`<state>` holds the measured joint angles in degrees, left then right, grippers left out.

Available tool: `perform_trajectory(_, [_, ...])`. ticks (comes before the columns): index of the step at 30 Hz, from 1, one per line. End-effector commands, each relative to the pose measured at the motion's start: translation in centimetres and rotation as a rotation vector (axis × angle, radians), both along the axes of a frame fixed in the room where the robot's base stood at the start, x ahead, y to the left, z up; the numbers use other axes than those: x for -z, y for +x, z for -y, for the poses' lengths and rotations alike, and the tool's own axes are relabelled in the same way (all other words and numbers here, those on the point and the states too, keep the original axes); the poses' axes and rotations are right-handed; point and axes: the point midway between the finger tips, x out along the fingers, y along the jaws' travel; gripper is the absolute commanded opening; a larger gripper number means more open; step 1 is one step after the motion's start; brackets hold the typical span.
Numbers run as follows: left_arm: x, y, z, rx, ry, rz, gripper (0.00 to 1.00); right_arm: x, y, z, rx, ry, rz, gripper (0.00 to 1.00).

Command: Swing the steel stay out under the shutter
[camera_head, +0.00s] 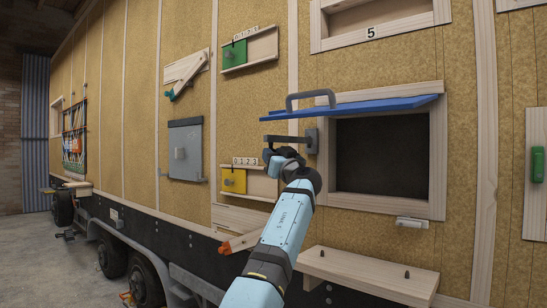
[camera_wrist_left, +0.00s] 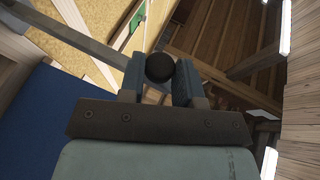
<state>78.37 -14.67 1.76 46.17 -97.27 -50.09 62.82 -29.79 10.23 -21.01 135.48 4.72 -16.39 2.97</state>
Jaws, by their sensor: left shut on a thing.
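The blue shutter (camera_head: 355,107) is raised and stands out from the wall above a dark framed opening (camera_head: 380,155). A grey handle (camera_head: 310,97) is on its outer face. The steel stay (camera_head: 291,138) is a grey bar at the left side of the opening frame, just below the shutter. My left gripper (camera_head: 270,153) is at the stay's outer end. In the left wrist view its fingers (camera_wrist_left: 160,72) are shut on a round black knob (camera_wrist_left: 160,67), and the grey bar (camera_wrist_left: 75,30) runs to the upper left. The shutter's blue face (camera_wrist_left: 35,125) fills the left there. My right gripper is out of view.
A wooden shelf with pegs (camera_head: 365,274) juts out below the opening. A small pale block (camera_head: 411,222) is on the wall beneath the frame. A yellow slider panel (camera_head: 234,181) and a grey door (camera_head: 185,150) are to the left.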

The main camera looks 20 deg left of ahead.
Motion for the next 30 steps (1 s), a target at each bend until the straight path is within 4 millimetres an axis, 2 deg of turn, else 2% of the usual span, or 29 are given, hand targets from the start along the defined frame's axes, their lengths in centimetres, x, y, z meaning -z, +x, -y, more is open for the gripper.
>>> perform_trajectory(5, [0.2, 0.0, 0.2, 0.002, 0.0, -0.003, 0.0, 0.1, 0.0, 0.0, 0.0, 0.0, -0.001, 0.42])
perform_trajectory(6, [0.2, 0.0, 0.2, 0.002, 0.0, -0.003, 0.33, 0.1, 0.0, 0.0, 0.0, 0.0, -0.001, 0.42])
perform_trajectory(7, [0.2, 0.0, 0.2, 0.002, 0.0, -0.003, 0.4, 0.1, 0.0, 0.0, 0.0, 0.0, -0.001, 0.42])
perform_trajectory(16, [0.2, 0.0, 0.2, 0.003, 0.0, -0.002, 0.4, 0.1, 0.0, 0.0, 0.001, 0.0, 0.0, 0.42])
perform_trajectory(20, [0.7, -0.7, 1.0, 0.004, 0.0, -0.001, 0.4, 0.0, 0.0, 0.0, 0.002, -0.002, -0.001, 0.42])
perform_trajectory(30, [3.4, -5.4, 5.8, 0.005, -0.002, -0.002, 0.4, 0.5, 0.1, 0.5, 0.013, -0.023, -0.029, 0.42])
